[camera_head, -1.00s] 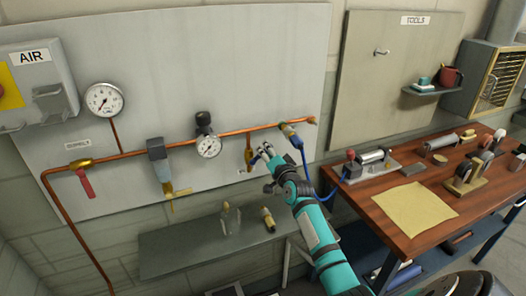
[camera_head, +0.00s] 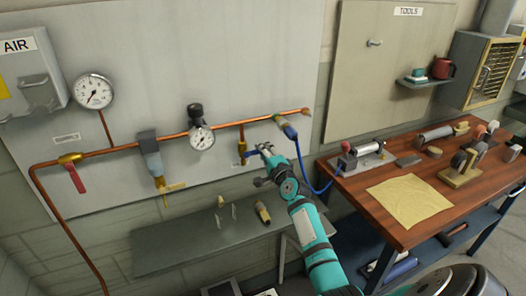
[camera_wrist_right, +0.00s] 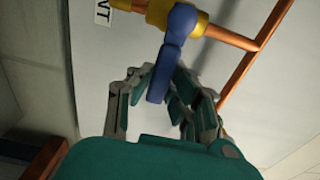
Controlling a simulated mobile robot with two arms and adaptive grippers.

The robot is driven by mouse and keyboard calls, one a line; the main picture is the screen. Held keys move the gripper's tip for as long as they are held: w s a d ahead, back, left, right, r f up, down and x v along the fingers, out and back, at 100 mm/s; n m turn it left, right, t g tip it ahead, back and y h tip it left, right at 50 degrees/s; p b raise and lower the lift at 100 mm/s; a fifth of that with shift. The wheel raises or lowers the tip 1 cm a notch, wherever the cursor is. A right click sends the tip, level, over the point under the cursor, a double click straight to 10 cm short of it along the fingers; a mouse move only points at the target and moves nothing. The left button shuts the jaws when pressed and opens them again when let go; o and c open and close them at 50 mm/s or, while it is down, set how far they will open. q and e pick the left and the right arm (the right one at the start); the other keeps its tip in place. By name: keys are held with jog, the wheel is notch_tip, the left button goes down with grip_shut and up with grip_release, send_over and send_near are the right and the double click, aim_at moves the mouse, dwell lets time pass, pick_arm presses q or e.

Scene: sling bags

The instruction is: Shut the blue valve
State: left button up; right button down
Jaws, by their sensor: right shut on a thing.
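The blue valve (camera_head: 251,154) is a blue lever handle on a short brass and copper branch below the main copper pipe, on the grey wall panel. In the right wrist view the blue handle (camera_wrist_right: 164,72) runs down from the brass valve body (camera_wrist_right: 160,14), crosswise to its branch. My right gripper (camera_head: 264,151) is at the handle in the head view. In the right wrist view my right gripper (camera_wrist_right: 165,88) has its fingers on both sides of the handle, shut on it. Part of the handle is hidden by the gripper in the head view. My left gripper is not in view.
A red-handled valve (camera_head: 75,178), a filter unit (camera_head: 150,158) and gauges (camera_head: 201,137) sit along the pipe. A blue hose (camera_head: 303,165) hangs close right of my gripper. A grey shelf (camera_head: 180,238) is below; a wooden bench (camera_head: 350,195) stands right.

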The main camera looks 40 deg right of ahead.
jog(key=shift+f, duration=0.1)
dwell(0.3)
jog(key=c, duration=1.2)
grip_release()
jog(key=v, duration=1.2)
jog(key=shift+d+f, duration=0.1)
